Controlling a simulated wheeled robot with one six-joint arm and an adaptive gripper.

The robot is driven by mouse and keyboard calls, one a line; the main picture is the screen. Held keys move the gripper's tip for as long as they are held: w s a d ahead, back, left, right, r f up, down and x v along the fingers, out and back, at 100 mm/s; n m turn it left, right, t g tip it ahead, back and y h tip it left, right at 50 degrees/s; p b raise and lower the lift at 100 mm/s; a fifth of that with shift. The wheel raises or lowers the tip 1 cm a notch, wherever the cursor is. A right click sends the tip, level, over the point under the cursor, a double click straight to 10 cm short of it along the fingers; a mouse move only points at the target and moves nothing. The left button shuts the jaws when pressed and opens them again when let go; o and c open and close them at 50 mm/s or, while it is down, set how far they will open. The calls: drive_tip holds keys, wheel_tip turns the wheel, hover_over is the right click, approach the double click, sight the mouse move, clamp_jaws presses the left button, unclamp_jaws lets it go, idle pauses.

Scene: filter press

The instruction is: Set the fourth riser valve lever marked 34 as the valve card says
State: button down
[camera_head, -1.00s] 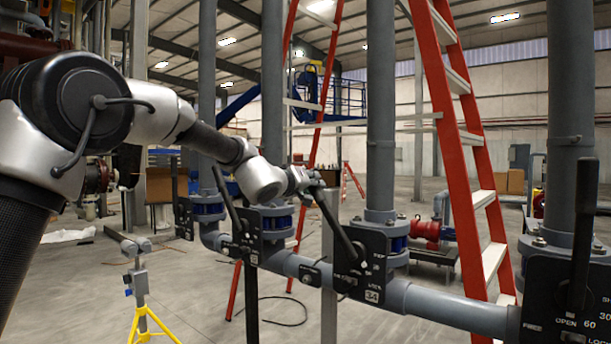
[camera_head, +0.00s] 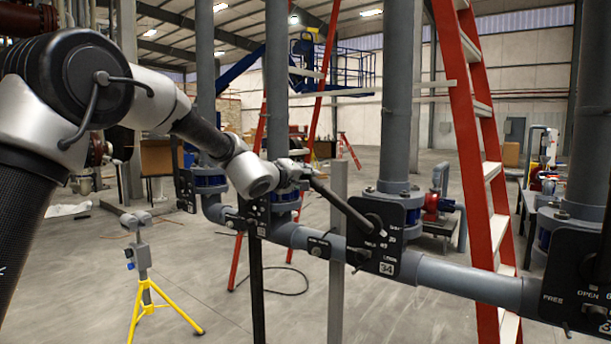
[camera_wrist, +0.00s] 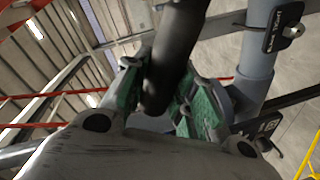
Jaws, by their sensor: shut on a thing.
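The valve lever (camera_head: 343,207) marked 34 is a black bar on a riser valve. It slants up and left from its pivot on a black plate (camera_head: 386,249) that carries a white 34 tag. My gripper (camera_head: 306,176) is at the lever's upper free end. In the wrist view the dark round lever (camera_wrist: 176,62) lies between the green-padded fingers of my gripper (camera_wrist: 166,95), which are shut on it. Small plate markings are partly hidden and hard to read. I see no valve card in these views.
A grey riser (camera_head: 396,100) stands behind the plate, joined to a horizontal pipe (camera_head: 465,280). Another lever plate (camera_head: 575,275) is at the right edge. A red ladder (camera_head: 470,130) stands behind. A grey post (camera_head: 337,220) is close to the lever. A yellow tripod stand (camera_head: 150,300) is lower left.

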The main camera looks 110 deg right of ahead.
drive_tip(key=c, duration=1.1)
unclamp_jaws()
drive_tip(key=v, duration=1.2)
